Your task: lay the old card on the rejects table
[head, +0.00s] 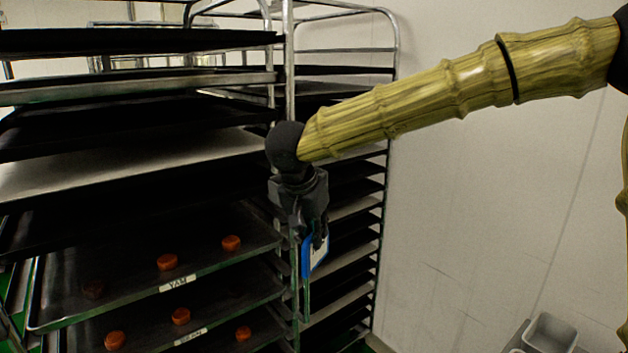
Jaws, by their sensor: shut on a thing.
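My gripper (318,238) hangs down at the front right post of the tray rack. It is shut on a card (314,254) with a blue edge and a pale face. The card hangs upright below the fingers, and the fingers hide part of it. Its writing is too small to read. I cannot tell whether the card touches the rack. No table that I can make out as the rejects table is in view.
A tall metal rack (290,50) holds several dark trays (215,257) with orange pieces (167,262) and white labels (178,284). A grey bin (551,333) stands at the lower right. The space before the white wall looks clear.

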